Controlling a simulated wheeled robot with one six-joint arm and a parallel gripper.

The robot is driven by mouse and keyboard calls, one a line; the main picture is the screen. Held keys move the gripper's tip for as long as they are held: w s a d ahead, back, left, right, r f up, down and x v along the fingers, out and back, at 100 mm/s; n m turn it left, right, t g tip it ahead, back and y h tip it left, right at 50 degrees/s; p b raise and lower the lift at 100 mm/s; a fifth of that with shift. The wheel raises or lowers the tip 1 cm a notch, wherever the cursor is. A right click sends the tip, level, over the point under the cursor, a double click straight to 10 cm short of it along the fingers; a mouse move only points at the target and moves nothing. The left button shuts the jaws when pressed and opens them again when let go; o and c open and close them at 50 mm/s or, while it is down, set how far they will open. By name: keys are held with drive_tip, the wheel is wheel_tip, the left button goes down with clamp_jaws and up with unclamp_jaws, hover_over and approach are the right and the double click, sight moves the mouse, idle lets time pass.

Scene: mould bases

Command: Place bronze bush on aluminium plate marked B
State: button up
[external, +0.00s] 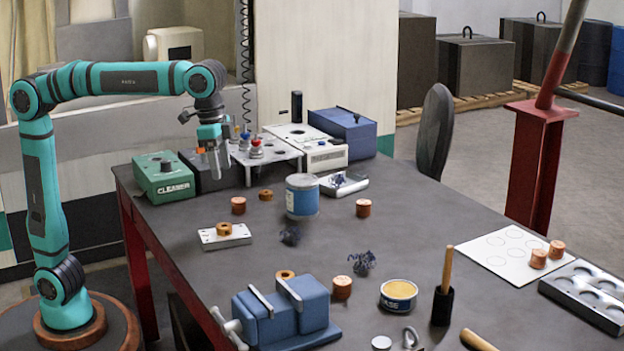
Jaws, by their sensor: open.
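A pale metal plate (242,238) lies near the table's left edge; I cannot read a letter on it. A bronze ring-shaped bush (224,229) sits on this plate. A second bronze bush (265,195) lies on the bare table farther back. A third ring-shaped bush (285,275) shows at the back of the blue vise; I cannot tell if it rests on the vise or behind it. My gripper (213,174) is open and empty, pointing down above the table beside the green cleaner box, behind the plate and apart from every bush.
Copper-coloured cylinders (238,205) stand about the table. A blue-and-white can (302,197) is near the middle. The green cleaner box (164,177) and a white rack (266,153) stand close to my gripper. The blue vise (284,312) is at the front.

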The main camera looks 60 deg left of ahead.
drive_tip(key=a+r+n+t+h, duration=0.3)
drive_tip(key=a+t, duration=0.5)
drive_tip(key=a, duration=1.7)
drive_tip(key=s+a+n+t+y, duration=0.2)
drive_tip(key=s+a+t, duration=0.2)
drive_tip(key=s+a, duration=0.2)
drive_tip(key=s+a+n+t+y, duration=0.2)
drive_tip(key=s+a+n+t, duration=0.1)
drive_tip(key=a, duration=0.8)
drive_tip(key=s+t, duration=0.1)
drive_tip(key=s, duration=0.1)
drive_tip(key=shift+s+a+r, duration=0.15)
drive_tip(key=shift+s, duration=0.25)
